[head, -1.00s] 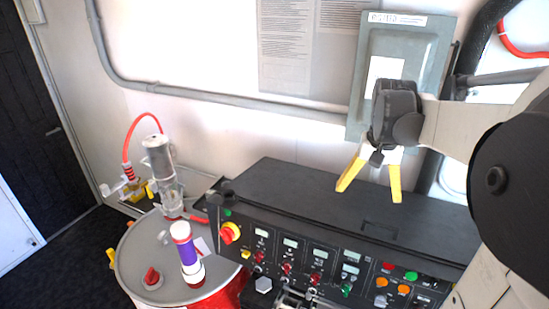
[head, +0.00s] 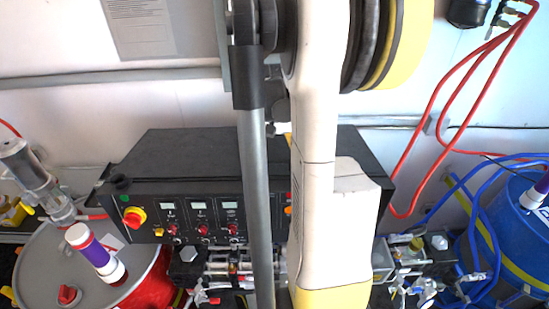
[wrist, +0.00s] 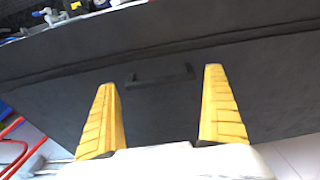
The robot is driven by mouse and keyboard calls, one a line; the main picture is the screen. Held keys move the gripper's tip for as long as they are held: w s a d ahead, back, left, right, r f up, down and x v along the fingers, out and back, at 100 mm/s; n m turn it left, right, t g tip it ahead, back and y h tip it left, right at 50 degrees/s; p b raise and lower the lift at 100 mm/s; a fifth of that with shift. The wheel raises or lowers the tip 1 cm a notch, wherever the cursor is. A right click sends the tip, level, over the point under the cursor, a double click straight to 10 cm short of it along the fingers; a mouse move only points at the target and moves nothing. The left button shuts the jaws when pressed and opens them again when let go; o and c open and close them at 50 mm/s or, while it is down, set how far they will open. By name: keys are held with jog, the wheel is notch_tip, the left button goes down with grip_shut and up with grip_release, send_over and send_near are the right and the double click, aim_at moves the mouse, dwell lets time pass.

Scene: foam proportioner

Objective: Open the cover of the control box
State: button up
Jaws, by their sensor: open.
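The black control box (head: 180,160) stands in the middle of the head view, its sloping front carrying knobs, displays and lamps. Its dark, flat top cover (wrist: 60,100) fills most of the wrist view and looks shut. A thin black handle or recess (wrist: 160,77) lies on that cover. My gripper (wrist: 160,82) is open and empty above the cover, with one yellow finger on each side of the handle in the picture. I cannot tell whether the fingertips touch the cover. In the head view my arm hides most of the gripper and the handle.
A blue drum (head: 515,240) with hoses stands right. Red hoses (head: 440,100) hang on the right wall. Valves and pipes (head: 410,260) sit below the box. A grey wall panel is mostly hidden behind my arm.

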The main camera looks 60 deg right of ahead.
aim_at(274, 146)
jog(key=c, duration=1.3)
jog(key=w+d+f+b, duration=0.1)
jog(key=w+d, duration=0.2)
jog(key=d, duration=0.1)
jog(key=w+d+f+b, duration=0.1)
jog(key=w+d+b, duration=0.1)
jog(key=w+d, duration=0.1)
jog(key=w+d+f+b, duration=0.1)
jog(key=w+d+b, duration=0.1)
jog(key=d, duration=0.3)
jog(key=shift+w+d, duration=0.15)
jog(key=shift+w, duration=0.3)
jog(key=o, duration=1.1)
jog(key=shift+o, duration=1)
jog(key=shift+w+d, duration=0.1)
notch_tip(274, 146, up, 12)
